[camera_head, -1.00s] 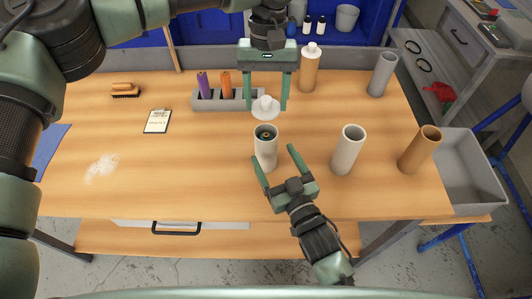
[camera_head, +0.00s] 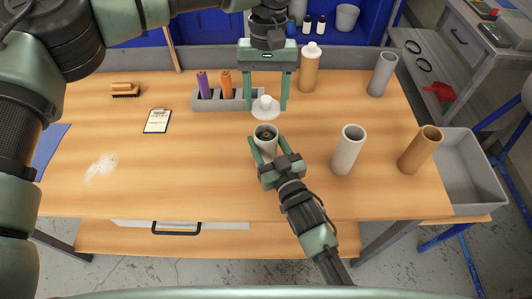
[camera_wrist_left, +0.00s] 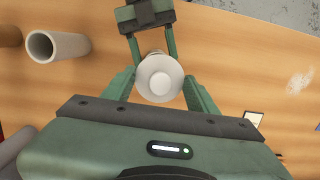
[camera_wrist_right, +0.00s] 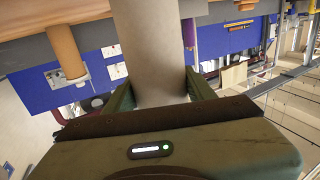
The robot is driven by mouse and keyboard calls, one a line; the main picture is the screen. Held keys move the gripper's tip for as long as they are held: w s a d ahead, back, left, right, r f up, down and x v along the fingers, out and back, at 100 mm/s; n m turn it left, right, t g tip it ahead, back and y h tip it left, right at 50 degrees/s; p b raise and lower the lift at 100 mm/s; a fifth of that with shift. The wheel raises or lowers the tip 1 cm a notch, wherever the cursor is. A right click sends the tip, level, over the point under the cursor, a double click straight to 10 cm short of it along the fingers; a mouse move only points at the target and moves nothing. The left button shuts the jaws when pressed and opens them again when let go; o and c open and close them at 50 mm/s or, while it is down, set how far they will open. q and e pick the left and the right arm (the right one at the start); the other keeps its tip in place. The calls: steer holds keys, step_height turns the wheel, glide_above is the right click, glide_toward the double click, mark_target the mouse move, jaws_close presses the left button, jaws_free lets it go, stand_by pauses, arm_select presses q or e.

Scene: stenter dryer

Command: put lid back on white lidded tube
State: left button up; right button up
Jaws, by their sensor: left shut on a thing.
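The white lid (camera_head: 265,108), a round flange with a raised knob, is between the fingertips of my left gripper (camera_head: 267,107), which is shut on it. It also shows in the left wrist view (camera_wrist_left: 159,79). The white tube (camera_head: 265,145) stands upright on the bench, its top uncovered and something dark inside. In the head view the lid appears just beyond the tube's mouth; in the left wrist view it hides most of the tube. My right gripper (camera_head: 267,145) is open with its fingers either side of the tube, which fills its wrist view (camera_wrist_right: 155,45).
An empty white tube (camera_head: 348,150) and a brown tube (camera_head: 419,150) stand to the right. A capped tan bottle (camera_head: 310,70), a grey tube (camera_head: 382,75) and a grey rack (camera_head: 215,101) are behind. A grey bin (camera_head: 470,190) is beyond the right edge.

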jaws_close()
arm_select(q)
steer(key=shift+f, duration=2.45)
steer(key=shift+f, duration=0.1)
steer(key=shift+f, duration=0.8)
steer(key=shift+f, duration=0.65)
steer(key=o, duration=1.4)
steer(key=shift+c, duration=0.2)
